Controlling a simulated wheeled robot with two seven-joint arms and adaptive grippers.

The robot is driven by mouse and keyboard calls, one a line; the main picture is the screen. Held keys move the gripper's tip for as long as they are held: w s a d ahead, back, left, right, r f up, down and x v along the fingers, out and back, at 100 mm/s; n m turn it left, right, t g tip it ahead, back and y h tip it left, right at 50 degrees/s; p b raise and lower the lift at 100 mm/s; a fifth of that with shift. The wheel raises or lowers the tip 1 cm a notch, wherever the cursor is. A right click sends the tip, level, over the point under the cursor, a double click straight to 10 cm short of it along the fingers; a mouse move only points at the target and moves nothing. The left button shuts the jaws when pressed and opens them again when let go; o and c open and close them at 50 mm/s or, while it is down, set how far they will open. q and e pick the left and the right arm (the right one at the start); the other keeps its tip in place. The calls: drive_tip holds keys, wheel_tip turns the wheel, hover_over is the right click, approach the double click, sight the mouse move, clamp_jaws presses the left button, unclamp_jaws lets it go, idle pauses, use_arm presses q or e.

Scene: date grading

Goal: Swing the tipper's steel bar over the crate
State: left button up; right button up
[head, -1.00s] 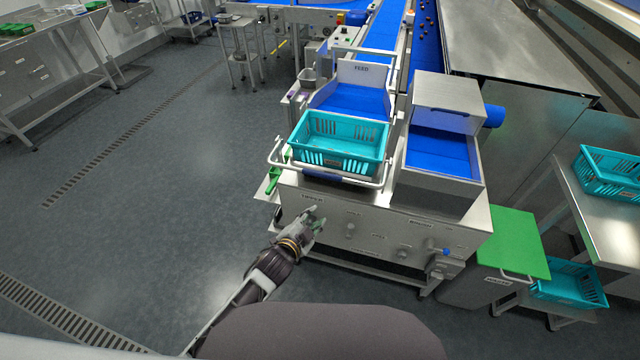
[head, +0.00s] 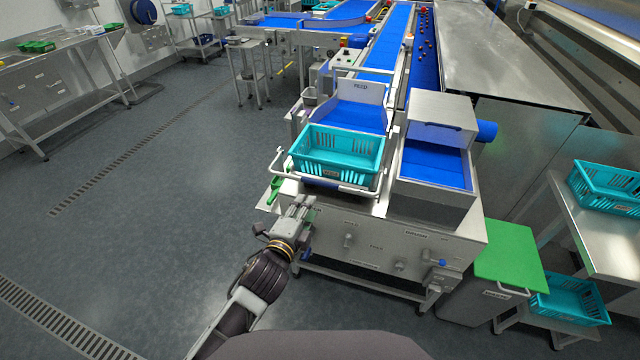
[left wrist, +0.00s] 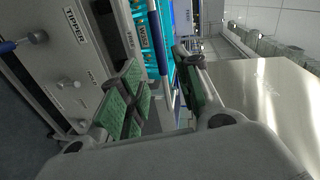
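The teal crate (head: 338,150) sits upright in the tipper at the near end of the feed line. The tipper's steel bar (head: 281,160) runs around the crate's near side, low in front of it, with a blue sleeve (head: 322,183) along its middle. The blue sleeve also shows in the left wrist view (left wrist: 154,40), beyond my fingers. My left gripper (head: 303,203) is just below and in front of the bar's left part. Its green-padded fingers (left wrist: 165,92) are apart, with no firm hold on the bar visible. My right gripper is in neither view.
The tipper's front panel (head: 375,240) with knobs and labels stands close to my left gripper. A steel box with a blue belt (head: 436,165) is right of the crate. A green-lidded bin (head: 508,250) and more teal crates (head: 568,298) stand at right. The floor at left is clear.

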use_arm(q)
drive_tip(key=shift+s+m, duration=0.1)
drive_tip(key=shift+m, duration=0.5)
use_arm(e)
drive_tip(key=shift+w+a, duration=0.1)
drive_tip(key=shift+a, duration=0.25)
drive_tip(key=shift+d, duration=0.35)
use_arm(q)
approach(320, 184)
drive_tip(key=shift+w, duration=0.9)
drive_tip(key=shift+d+p+x, duration=0.1)
drive_tip(key=shift+p+x, duration=0.2)
drive_tip(key=shift+x, duration=0.75)
drive_tip(key=shift+d+p+x, duration=0.15)
drive_tip(key=shift+p+x, duration=0.1)
drive_tip(key=shift+x, duration=0.75)
drive_tip(key=shift+f+x, duration=0.2)
drive_tip(key=shift+x, duration=2.2)
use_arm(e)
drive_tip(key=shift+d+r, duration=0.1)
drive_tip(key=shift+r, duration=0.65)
